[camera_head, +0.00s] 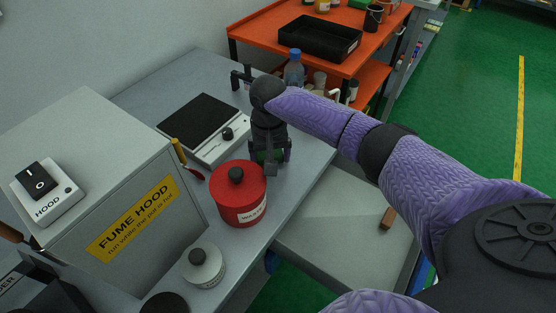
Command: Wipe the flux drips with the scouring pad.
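My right gripper (270,162) points down at the bench top, behind the red pot. A small patch of green, likely the scouring pad (261,156), shows at its fingers, mostly hidden by them. I cannot tell whether the fingers are closed on it or only around it. I cannot make out any flux drips on the grey bench (305,158); the gripper and pot hide part of the top. My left gripper is not in view.
The red lidded pot (238,196) stands close in front of the gripper. A hot plate-like device (206,128) lies to its left, a blue-capped bottle (294,70) behind. The fume hood (110,190) and a white lidded jar (203,266) stand nearer. Bare bench lies right of the gripper.

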